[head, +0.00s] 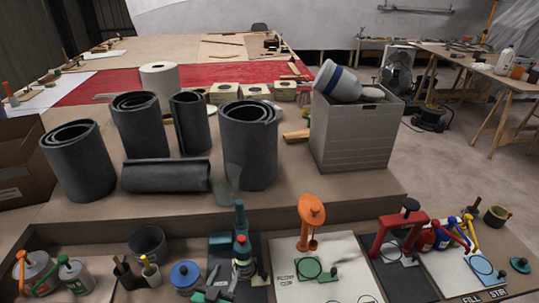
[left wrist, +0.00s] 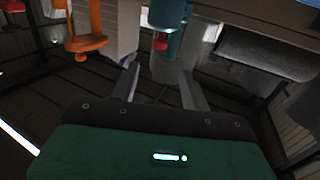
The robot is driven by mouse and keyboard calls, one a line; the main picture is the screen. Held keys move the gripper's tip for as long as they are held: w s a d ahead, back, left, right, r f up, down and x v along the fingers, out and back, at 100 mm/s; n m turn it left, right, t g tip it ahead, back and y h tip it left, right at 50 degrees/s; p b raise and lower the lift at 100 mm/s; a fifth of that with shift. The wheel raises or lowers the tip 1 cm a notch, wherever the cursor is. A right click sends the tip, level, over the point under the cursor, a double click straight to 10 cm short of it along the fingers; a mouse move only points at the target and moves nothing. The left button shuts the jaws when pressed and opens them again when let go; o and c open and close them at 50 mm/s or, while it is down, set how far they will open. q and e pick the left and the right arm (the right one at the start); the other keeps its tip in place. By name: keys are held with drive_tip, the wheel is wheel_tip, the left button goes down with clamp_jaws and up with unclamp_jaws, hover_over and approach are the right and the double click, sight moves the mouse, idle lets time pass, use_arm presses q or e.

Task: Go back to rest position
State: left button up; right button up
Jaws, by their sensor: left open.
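That view looks upside down. My right gripper is in neither view.
An orange stand (head: 312,212), red stand (head: 398,232), blue-lidded tub (head: 185,275) and cans (head: 36,270) crowd the near bench. Behind are dark rolls (head: 248,145) and a grey box (head: 352,135) holding a white, blue-banded container (head: 338,80). Floor shows at right.

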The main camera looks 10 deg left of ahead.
use_arm(q)
drive_tip(key=s+d+m+g+h, duration=0.2)
drive_tip(key=s+d+g, duration=0.2)
drive_tip(key=s+g, duration=0.4)
drive_tip(key=s+a+r+n+g+y, duration=0.1)
drive_tip(key=s+a+r+g+y, duration=0.15)
drive_tip(key=s, duration=0.55)
drive_tip(key=s+a+r+g+y, duration=0.15)
drive_tip(key=s+a+g, duration=0.25)
drive_tip(key=s, duration=0.5)
wheel_tip(320, 180, down, 32)
drive_tip(key=g, duration=0.1)
drive_tip(key=s+a+f+g, duration=0.1)
drive_tip(key=s+a+f, duration=0.2)
drive_tip(key=s+f, duration=1.6)
drive_tip(key=shift+s+a, duration=0.15)
drive_tip(key=shift+s, duration=0.2)
drive_tip(key=shift+f, duration=0.1)
